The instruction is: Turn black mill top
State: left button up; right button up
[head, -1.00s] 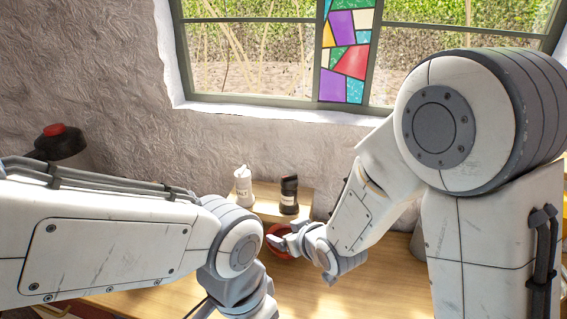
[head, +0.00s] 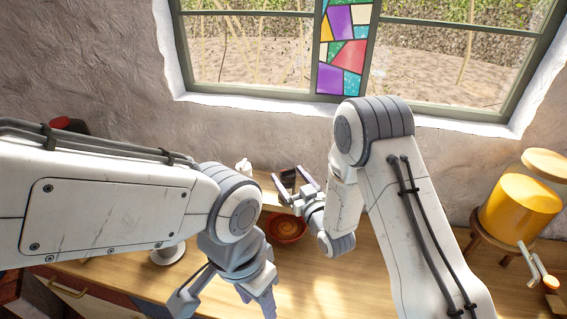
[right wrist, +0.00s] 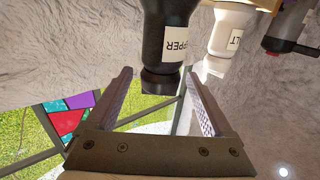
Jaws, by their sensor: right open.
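The black mill, labelled "PEPPER" (right wrist: 170,35), shows in the right wrist view, which is upside down, with its narrower top pointing down between my fingers. In the head view the black mill (head: 288,176) is partly hidden by my right gripper (head: 296,181). My right gripper is open, one finger on each side of the mill's top. Gaps show between the fingers and the top in the right wrist view. My left gripper (head: 225,302) is open and empty at the bottom of the head view, well away from the mill.
The white mill, labelled "SALT" (right wrist: 230,30), stands beside the black one on a small wooden shelf (head: 266,183). A reddish bowl (head: 286,228) sits in front, below my right wrist. A yellow drum-shaped dispenser (head: 518,208) stands at the right. The wall and window are close behind.

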aim_at(283, 169)
jog(key=shift+p+x, duration=0.65)
jog(key=shift+x, duration=1.55)
